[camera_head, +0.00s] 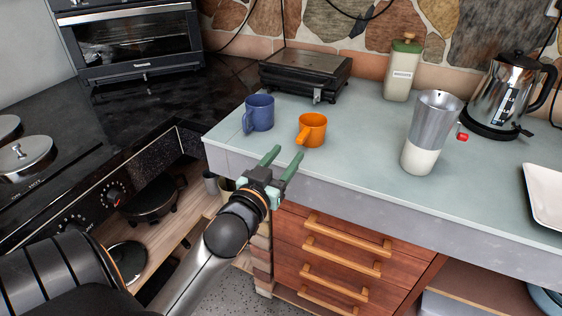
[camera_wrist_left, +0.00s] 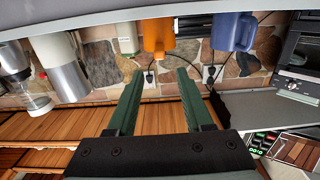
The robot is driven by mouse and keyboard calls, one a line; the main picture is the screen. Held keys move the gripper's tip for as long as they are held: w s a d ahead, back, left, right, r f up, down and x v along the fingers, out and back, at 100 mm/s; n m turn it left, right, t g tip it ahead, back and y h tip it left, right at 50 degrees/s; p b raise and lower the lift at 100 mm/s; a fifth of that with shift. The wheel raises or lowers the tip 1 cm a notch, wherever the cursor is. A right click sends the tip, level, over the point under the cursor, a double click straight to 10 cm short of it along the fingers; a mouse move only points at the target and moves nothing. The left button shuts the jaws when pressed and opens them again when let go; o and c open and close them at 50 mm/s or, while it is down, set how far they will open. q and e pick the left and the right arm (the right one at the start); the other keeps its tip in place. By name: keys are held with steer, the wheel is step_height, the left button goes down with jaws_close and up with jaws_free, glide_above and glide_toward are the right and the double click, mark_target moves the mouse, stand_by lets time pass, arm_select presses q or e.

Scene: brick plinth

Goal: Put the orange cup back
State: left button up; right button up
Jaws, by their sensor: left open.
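The orange cup (camera_head: 313,131) stands upright on the pale counter (camera_head: 360,150) near its front edge, its handle on the left side. A blue mug (camera_head: 259,113) stands to its left, apart from it. My left gripper (camera_head: 284,156) is open and empty at the counter's front edge, in front of the orange cup and not touching it. In the left wrist view the orange cup (camera_wrist_left: 157,36) is at the top, beyond the space between the green fingers (camera_wrist_left: 157,78). The blue mug (camera_wrist_left: 232,32) is to its right there. My right gripper is not in view.
A grinder-like metal and white container (camera_head: 430,135) stands right of the cups. A kettle (camera_head: 511,95), a bottle (camera_head: 402,70) and a black grill (camera_head: 305,72) stand behind. A white tray (camera_head: 543,190) is at the right. Wooden drawers (camera_head: 340,258) are below the counter.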

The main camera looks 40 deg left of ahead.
arm_select(q)
steer(key=s+d+f+m+g+h, duration=0.1)
steer(key=s+d+f, duration=0.4)
steer(key=f, duration=0.5)
steer(key=s+d+f+m+g+h, duration=0.2)
steer(key=d+f, duration=0.5)
steer(key=f, duration=0.4)
steer(key=s+d+f+m+g+h, duration=0.2)
steer(key=s+d+f+g+h, duration=0.2)
steer(key=s+f, duration=0.4)
step_height(320, 180, down, 2)
steer(key=d+g, duration=0.1)
steer(key=d, duration=0.1)
steer(key=shift+d+f+g, duration=0.25)
steer(key=shift+d+g, duration=0.05)
steer(key=shift+d, duration=0.1)
